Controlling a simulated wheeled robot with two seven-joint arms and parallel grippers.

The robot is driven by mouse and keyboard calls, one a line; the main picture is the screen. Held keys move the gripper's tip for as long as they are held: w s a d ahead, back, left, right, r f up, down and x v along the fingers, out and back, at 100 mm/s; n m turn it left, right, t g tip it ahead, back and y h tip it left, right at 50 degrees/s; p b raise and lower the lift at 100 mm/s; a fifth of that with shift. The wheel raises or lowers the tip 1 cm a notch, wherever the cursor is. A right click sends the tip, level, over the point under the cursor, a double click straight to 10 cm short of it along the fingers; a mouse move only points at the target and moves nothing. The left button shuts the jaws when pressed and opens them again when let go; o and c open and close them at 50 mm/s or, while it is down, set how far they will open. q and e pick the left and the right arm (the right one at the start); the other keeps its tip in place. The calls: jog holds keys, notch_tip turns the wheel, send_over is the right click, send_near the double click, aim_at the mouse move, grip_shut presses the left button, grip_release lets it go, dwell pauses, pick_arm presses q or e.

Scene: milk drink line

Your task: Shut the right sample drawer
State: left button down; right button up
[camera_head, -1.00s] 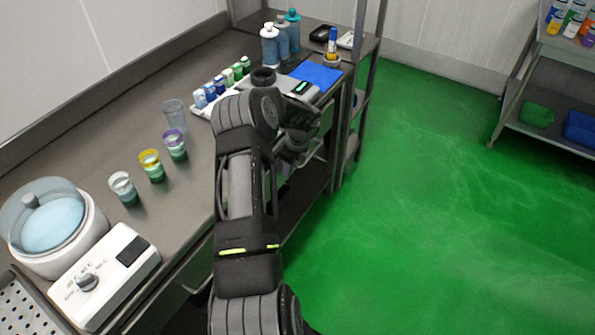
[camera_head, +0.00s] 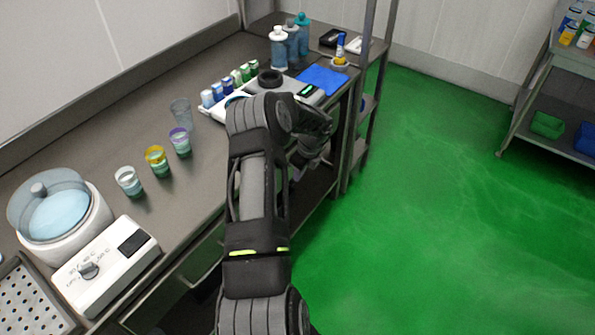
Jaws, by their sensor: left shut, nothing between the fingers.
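My left arm reaches up from the bottom middle over the front edge of the steel bench (camera_head: 215,185). Its gripper (camera_head: 304,166) is shut and empty, low beside the bench front at the far end. The fingertips are small and partly hidden by my wrist. A drawer front (camera_head: 200,258) shows under the bench edge left of my arm. The right sample drawer cannot be made out clearly; my arm and gripper cover the bench front there. Whether the gripper touches it, I cannot tell. My right gripper is not in view.
On the bench stand a white round-topped machine (camera_head: 62,215), a control box (camera_head: 105,265), several cups (camera_head: 157,160), small bottles (camera_head: 225,85) and a blue mat (camera_head: 322,78). A shelf post (camera_head: 362,90) rises beyond my gripper. The green floor (camera_head: 440,200) is clear to the right.

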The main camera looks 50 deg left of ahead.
pick_arm(q)
jog(key=b+v, duration=0.2)
jog(key=v, duration=0.8)
jog(key=shift+d, duration=0.4)
jog(key=shift+w, duration=0.1)
